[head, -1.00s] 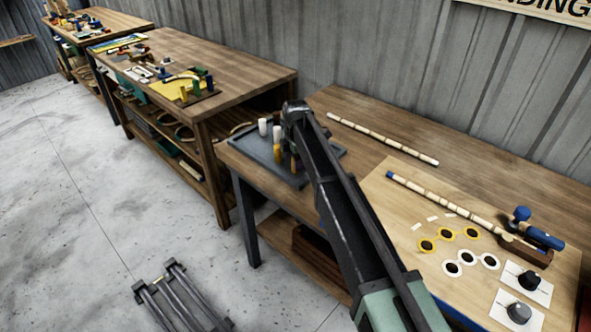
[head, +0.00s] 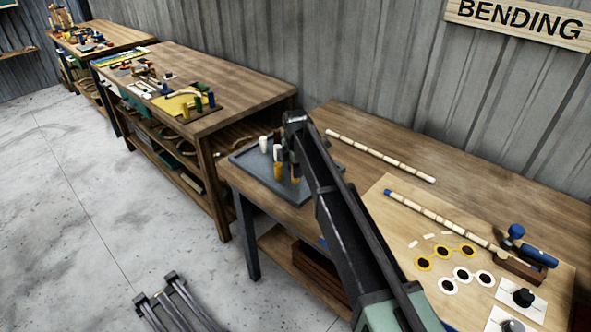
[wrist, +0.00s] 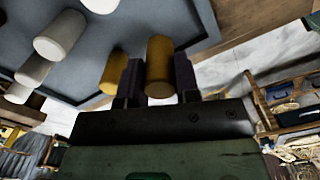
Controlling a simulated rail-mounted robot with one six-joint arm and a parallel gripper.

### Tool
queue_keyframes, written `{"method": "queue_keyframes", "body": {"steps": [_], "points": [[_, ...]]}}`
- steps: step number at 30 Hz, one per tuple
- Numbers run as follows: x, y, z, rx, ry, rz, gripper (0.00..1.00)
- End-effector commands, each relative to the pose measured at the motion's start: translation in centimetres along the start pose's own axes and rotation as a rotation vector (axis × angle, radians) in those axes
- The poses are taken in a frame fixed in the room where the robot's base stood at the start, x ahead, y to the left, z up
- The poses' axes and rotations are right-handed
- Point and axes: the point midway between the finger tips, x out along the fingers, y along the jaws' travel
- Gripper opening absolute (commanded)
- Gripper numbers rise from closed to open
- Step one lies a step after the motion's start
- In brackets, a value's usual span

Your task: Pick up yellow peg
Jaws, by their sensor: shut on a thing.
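A yellow peg (wrist: 159,66) is between the two fingers of my gripper (wrist: 158,80) in the wrist view. The gripper is shut on it. A second yellow peg (wrist: 112,73) stands just left of the left finger, apart from the held one. In the head view my gripper is over the grey tray (head: 250,168) and partly hidden by my arm. A yellow peg (head: 279,171) shows beside it. Whether the held peg still touches the tray I cannot tell.
White pegs (head: 264,144) stand on the tray, close to the gripper; a white peg (wrist: 60,35) also shows in the wrist view. A board with yellow-ringed holes (head: 424,264) and white-ringed holes (head: 461,274) lies at the right. A segmented rod (head: 440,217) lies across it.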

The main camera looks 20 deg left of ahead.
Motion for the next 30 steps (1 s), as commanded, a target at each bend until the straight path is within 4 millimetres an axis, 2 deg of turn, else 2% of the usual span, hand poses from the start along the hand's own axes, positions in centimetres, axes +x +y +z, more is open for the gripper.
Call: {"method": "queue_keyframes", "body": {"steps": [1,9,12,15,20,22,30], "points": [[-2.9,0.0,0.0,0.000,0.000,0.000,0.07],[-12.9,0.0,0.0,0.000,0.000,0.000,0.07],[-15.2,0.0,0.0,0.000,0.000,0.000,0.07],[-16.4,0.0,0.0,0.000,0.000,0.000,0.07],[-16.6,0.0,0.0,0.000,0.000,0.000,0.07],[-15.7,0.0,0.0,0.000,0.000,0.000,0.07],[-8.5,0.0,0.0,0.000,0.000,0.000,0.07]]}}
